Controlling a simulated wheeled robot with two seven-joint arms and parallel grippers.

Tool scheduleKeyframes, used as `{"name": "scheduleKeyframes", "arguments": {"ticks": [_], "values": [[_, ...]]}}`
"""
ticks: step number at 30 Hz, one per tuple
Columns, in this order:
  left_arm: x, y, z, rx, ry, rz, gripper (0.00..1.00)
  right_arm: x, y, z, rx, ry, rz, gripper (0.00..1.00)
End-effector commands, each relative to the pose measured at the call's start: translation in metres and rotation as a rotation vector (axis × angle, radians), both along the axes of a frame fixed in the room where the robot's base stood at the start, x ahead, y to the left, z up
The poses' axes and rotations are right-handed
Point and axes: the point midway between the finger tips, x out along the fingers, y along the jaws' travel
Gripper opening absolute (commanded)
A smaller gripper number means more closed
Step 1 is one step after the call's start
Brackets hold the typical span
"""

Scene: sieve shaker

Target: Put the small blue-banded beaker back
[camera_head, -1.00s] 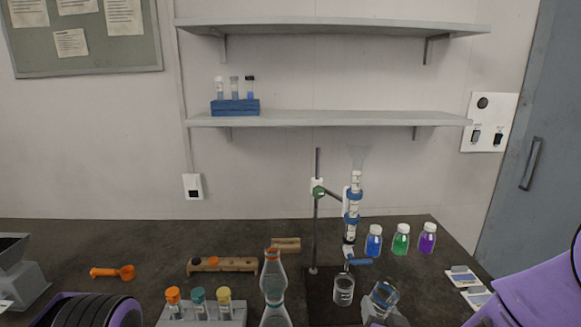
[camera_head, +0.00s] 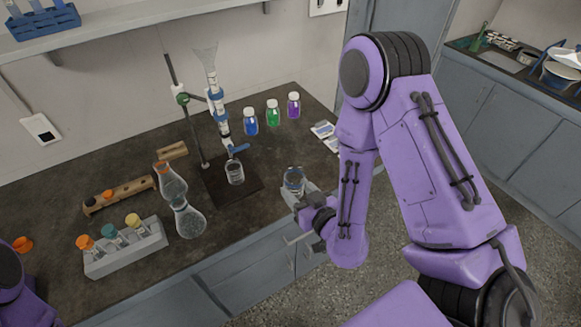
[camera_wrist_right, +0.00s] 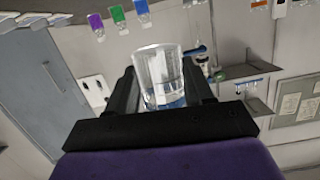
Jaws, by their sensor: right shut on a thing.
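The small clear beaker (camera_head: 294,177), with a blue tint near its rim, is between the fingers of my right gripper (camera_head: 297,192) in the head view, at the front edge of the bench. In the right wrist view the beaker (camera_wrist_right: 160,68) sits between the two dark fingers (camera_wrist_right: 160,92), which are shut on it, and a blue band (camera_wrist_right: 174,102) shows. That view is turned, with the bench at its top. It looks roughly upright; whether it touches the bench is unclear. My left gripper is not in view; only part of my left arm shows.
Blue (camera_head: 250,122), green (camera_head: 272,112) and purple (camera_head: 293,105) bottles stand behind.

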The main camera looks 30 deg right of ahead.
Motion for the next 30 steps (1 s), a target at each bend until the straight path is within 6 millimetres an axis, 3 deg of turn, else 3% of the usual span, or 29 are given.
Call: {"name": "scheduleKeyframes", "arguments": {"ticks": [4,9,19,20,23,30], "values": [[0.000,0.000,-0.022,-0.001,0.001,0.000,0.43,0.007,0.000,-0.007,-0.067,-0.010,0.034,0.15],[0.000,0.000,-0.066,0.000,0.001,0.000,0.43,0.029,-0.012,-0.023,-0.071,-0.014,0.033,0.15],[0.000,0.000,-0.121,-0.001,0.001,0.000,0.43,0.063,-0.031,-0.038,-0.068,-0.010,0.032,0.15],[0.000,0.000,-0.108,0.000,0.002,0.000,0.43,0.068,-0.034,-0.032,-0.068,-0.005,0.032,0.15],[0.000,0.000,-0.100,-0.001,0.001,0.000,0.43,0.083,-0.043,-0.039,-0.067,-0.003,0.031,0.15],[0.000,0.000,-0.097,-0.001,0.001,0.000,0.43,0.111,-0.058,-0.080,-0.069,-0.002,0.033,0.15]]}}
